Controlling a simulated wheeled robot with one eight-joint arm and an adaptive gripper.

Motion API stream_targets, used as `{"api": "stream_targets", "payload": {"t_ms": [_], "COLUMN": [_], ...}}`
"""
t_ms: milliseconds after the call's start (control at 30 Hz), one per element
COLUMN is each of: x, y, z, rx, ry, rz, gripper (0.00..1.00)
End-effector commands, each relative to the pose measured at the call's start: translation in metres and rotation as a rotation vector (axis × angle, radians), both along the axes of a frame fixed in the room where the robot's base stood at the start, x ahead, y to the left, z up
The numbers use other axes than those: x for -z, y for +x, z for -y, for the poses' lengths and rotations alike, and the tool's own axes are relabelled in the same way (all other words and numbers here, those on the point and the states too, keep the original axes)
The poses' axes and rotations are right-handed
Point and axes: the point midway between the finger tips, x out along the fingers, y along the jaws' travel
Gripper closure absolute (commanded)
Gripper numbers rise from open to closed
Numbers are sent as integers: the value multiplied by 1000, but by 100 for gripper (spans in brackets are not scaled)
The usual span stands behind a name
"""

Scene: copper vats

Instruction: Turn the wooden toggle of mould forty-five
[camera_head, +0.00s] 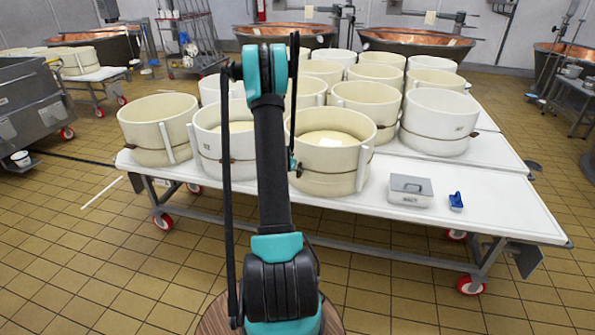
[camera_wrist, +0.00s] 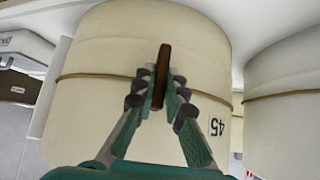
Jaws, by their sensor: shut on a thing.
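Mould forty-five (camera_wrist: 110,45) is a cream round mould with a cord around its wall and a "45" label (camera_wrist: 216,127) that appears turned in the wrist view. Its brown wooden toggle (camera_wrist: 162,75) stands across the cord, nearly upright in that picture. My gripper (camera_wrist: 160,88) is shut on the toggle, with a ridged finger on either side of it. In the head view the mould (camera_head: 345,160) stands at the table's front edge, just right of my arm. My gripper (camera_head: 293,165) is mostly hidden there behind the arm, against the mould's left front.
Other cream moulds (camera_head: 440,120) crowd the white wheeled table (camera_head: 480,200) behind and to both sides. A grey salt box (camera_head: 410,190) and a small blue item (camera_head: 456,201) lie to the right. The table's right front is otherwise clear. Copper vats (camera_head: 415,42) stand behind.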

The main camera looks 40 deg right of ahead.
Motion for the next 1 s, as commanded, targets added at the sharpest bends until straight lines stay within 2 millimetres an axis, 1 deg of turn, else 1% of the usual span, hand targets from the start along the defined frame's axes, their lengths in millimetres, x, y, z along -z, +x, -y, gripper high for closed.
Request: {"api": "stream_targets", "payload": {"t_ms": [433, 467, 600, 633, 867, 1000], "x": [0, 0, 0, 0, 0, -4], "y": [0, 0, 0, 0, 0, -1], "z": [1, 1, 1, 1, 0, -3], "rx": [1, 1, 1, 1, 1, -1], "ry": [3, 3, 3, 3, 2, 2], "rz": [8, 8, 8, 8, 7, 7], "gripper": [100, 87, 69, 68, 68, 68]}}
